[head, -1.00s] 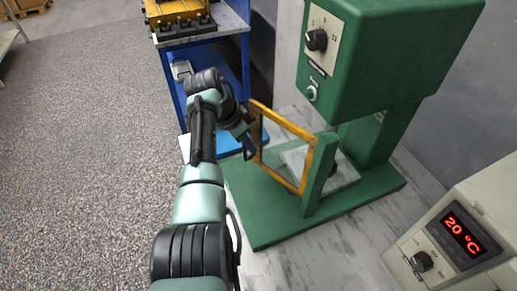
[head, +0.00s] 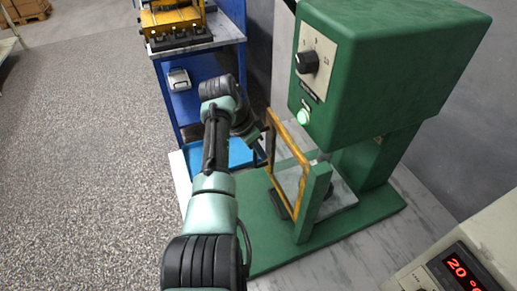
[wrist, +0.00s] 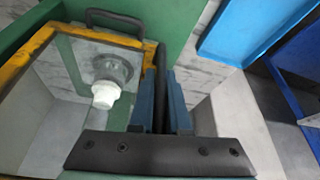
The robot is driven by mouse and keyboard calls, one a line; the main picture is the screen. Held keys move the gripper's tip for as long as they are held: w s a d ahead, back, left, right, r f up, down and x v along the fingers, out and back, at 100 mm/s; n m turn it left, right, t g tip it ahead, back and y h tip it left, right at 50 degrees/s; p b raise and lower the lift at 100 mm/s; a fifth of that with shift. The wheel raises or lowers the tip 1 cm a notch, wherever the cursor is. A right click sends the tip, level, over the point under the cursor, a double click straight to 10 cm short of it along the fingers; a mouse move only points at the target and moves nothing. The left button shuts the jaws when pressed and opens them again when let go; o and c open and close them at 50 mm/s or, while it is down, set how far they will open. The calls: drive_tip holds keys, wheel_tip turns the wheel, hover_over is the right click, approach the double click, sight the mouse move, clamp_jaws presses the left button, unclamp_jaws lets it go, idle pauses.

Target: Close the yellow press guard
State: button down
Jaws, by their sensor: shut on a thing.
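The yellow press guard (head: 301,184) is a framed clear pane, hinged at a green post (head: 313,203) on the green press (head: 385,70). It stands upright across the front of the work area. In the wrist view, its yellow frame (wrist: 22,62) and pane fill the left side. My gripper (head: 263,146) is at the guard's far edge, away from the post. In the wrist view, my gripper (wrist: 163,100) has its blue fingers shut around a dark upright bar (wrist: 160,65) beside that edge.
A blue tray (head: 240,153) lies behind my gripper. A blue cart (head: 225,62) with a yellow machine (head: 172,20) stands at the back. A box with a red display (head: 462,267) is at the lower right.

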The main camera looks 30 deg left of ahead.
drive_tip(key=shift+d+f, duration=0.2)
drive_tip(key=shift+d, duration=0.2)
drive_tip(key=c, duration=1.2)
unclamp_jaws()
drive_tip(key=shift+d, duration=0.1)
drive_tip(key=shift+o, duration=0.2)
drive_tip(key=shift+r, duration=0.1)
drive_tip(key=shift+r, duration=0.25)
drive_tip(key=v, duration=1.2)
drive_tip(key=shift+s+a+r+b, duration=0.25)
drive_tip(key=shift+a+b, duration=0.1)
drive_tip(key=shift+b, duration=0.1)
drive_tip(key=shift+f, duration=0.1)
